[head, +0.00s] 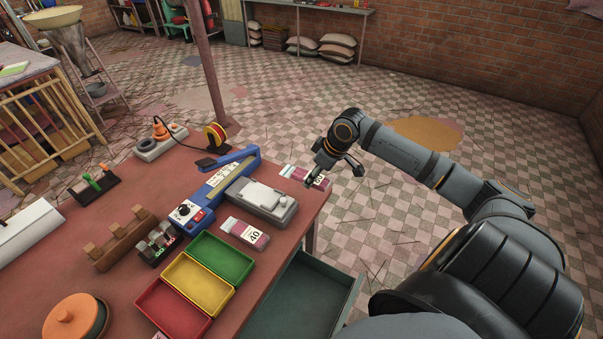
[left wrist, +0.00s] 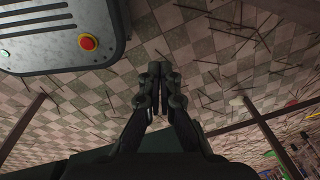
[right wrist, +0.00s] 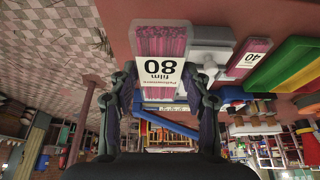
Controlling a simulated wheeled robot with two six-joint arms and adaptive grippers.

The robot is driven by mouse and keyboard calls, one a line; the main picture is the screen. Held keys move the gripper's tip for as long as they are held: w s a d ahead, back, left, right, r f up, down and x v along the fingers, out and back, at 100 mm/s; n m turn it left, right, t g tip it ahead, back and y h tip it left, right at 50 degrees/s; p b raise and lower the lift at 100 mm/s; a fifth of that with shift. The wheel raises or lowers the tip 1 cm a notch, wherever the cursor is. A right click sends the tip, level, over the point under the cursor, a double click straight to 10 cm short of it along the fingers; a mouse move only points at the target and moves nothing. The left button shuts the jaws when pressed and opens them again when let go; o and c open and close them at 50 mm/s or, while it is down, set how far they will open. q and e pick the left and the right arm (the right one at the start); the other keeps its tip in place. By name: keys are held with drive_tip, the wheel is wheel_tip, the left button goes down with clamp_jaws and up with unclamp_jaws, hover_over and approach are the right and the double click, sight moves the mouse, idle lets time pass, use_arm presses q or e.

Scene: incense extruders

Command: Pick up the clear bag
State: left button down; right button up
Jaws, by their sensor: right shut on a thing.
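A clear bag of pink sticks with a white label reading "film 80" (right wrist: 160,50) is between the fingers of my right gripper (right wrist: 163,85). In the head view the bag (head: 292,172) is at the far right corner of the red-brown table (head: 130,275), partly hidden by my right gripper (head: 318,178). My right gripper is shut on it; whether the bag touches the table is unclear. A second clear bag, labelled 40 (head: 245,233), lies on the table and also shows in the right wrist view (right wrist: 250,57). My left gripper (left wrist: 165,75) is shut and empty, over the floor.
A grey scale (head: 262,201) and a blue sealer (head: 215,188) stand left of the held bag. Green (head: 222,257), yellow (head: 199,282) and red (head: 173,308) trays lie nearer. An open drawer (head: 308,300) juts from the table's right side. Floor beyond is open.

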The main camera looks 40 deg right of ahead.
drive_tip(key=shift+s+d+r+p, duration=0.3)
drive_tip(key=shift+s+d+r, duration=0.1)
drive_tip(key=shift+s, duration=0.2)
drive_tip(key=shift+s+a+r, duration=0.1)
drive_tip(key=shift+s+a, duration=0.1)
drive_tip(key=shift+s, duration=0.15)
drive_tip(key=s+r+p, duration=0.1)
drive_tip(key=p, duration=0.3)
drive_tip(key=shift+s+r, duration=0.1)
drive_tip(key=shift+s+p, duration=0.35)
drive_tip(key=shift+p, duration=0.4)
drive_tip(key=shift+f, duration=0.2)
